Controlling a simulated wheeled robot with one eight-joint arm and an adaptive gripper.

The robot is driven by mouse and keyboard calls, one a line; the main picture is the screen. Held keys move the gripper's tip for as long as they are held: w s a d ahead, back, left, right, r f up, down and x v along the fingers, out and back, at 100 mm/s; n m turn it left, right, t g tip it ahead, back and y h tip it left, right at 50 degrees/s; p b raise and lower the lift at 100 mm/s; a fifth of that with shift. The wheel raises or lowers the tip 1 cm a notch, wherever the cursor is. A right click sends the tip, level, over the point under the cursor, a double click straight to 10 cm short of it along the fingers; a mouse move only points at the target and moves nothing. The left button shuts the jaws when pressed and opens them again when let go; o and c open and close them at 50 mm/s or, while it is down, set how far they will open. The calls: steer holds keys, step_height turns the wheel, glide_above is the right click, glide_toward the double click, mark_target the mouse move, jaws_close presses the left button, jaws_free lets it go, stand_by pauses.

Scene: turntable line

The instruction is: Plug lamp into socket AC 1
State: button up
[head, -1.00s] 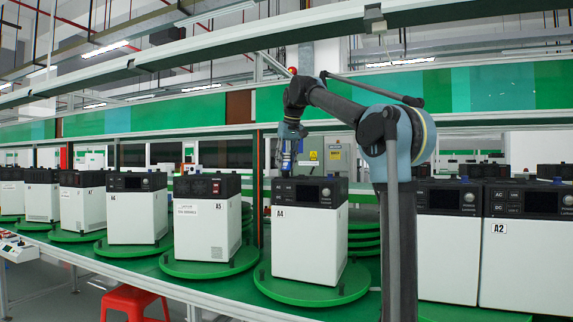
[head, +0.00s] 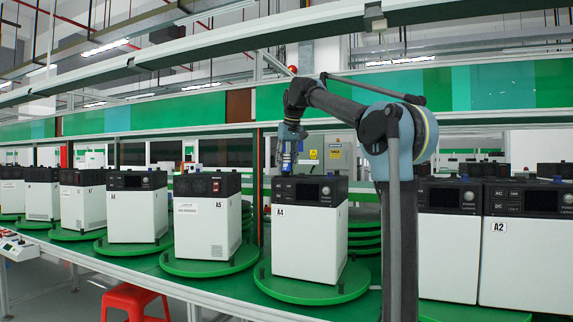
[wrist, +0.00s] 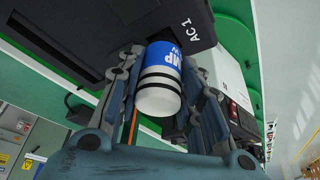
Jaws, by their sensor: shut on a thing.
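The lamp is a cylinder, blue with white lettering above and white with black bands below (wrist: 160,92). In the wrist view my gripper (wrist: 158,105) is shut around it, with jointed fingers on both sides. The lamp's blue end reaches the dark panel beside the AC1 label (wrist: 180,32); I cannot tell whether it is seated in the socket, which is hidden. In the head view my gripper (head: 287,160) is just behind the top of the box marked A4 (head: 305,235), and the lamp is not clearly visible.
A4 stands on a green round turntable (head: 310,291). Box A5 (head: 205,225) is to its left and box A2 (head: 520,250) to its right, with several more along the line. A red stool (head: 136,300) stands in front.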

steer(key=shift+f, duration=0.75)
steer(key=o, duration=1.2)
steer(key=v, duration=1.1)
steer(key=shift+s+d+r, duration=0.15)
steer(key=shift+r, duration=0.2)
